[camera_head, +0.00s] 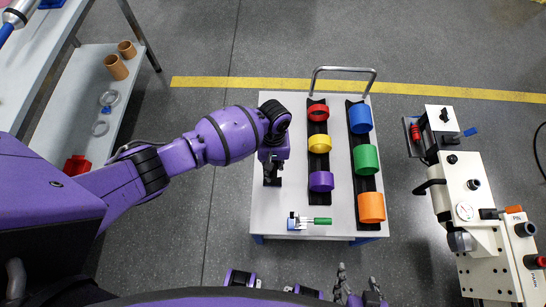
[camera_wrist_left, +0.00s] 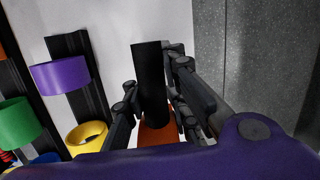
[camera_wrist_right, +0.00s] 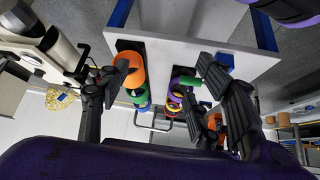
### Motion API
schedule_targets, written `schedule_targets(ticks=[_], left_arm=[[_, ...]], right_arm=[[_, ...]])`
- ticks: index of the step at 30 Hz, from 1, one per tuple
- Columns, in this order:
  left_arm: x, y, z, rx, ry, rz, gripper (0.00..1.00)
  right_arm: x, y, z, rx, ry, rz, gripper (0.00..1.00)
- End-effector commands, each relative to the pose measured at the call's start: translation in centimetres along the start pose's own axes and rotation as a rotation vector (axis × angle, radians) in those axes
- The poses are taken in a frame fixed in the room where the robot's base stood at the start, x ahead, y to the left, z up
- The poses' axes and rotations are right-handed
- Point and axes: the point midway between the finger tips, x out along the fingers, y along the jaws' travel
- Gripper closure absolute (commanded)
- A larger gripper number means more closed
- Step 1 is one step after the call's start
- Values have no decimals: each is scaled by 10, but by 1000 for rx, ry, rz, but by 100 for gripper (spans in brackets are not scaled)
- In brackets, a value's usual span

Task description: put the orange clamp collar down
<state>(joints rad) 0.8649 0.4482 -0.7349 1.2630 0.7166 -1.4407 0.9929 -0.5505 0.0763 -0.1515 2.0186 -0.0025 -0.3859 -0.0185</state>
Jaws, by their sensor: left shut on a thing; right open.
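My left gripper (camera_head: 272,172) is over the left part of the pale cart top (camera_head: 262,213). In the left wrist view its fingers are shut on an orange clamp collar (camera_wrist_left: 158,133), partly hidden by the fingers and wrist. A black strip (camera_wrist_left: 152,75) shows between the fingers beyond it; I cannot tell whether the collar touches it. The held collar is hidden in the head view. Another orange collar (camera_head: 371,207) sits on the right black rail. My right gripper (camera_head: 357,287) is open and empty near the bottom edge, off the cart.
Red (camera_head: 318,112), yellow (camera_head: 319,143) and purple (camera_head: 321,181) collars line the left rail. Blue (camera_head: 360,118) and green (camera_head: 366,159) ones are on the right rail. A green-handled toggle clamp (camera_head: 310,221) lies at the near side. A white machine (camera_head: 470,205) stands right.

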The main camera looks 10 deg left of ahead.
Motion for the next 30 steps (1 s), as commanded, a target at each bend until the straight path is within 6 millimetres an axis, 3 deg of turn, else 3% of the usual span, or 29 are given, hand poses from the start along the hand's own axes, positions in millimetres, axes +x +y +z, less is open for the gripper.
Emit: schedule_targets(ticks=[1, 5, 15, 30], left_arm=[[9, 1, -11, 1, 0, 0, 100], [13, 2, -33, 0, 2, 2, 100], [40, 6, -69, 2, 4, 4, 100], [50, 8, -91, 2, 8, 5, 100]], right_arm=[[10, -1, 10, -3, -8, -2, 41], [24, -3, 15, -5, -2, -5, 41], [58, -13, 53, 3, -44, -18, 41], [72, -11, 79, 23, -71, -13, 41]])
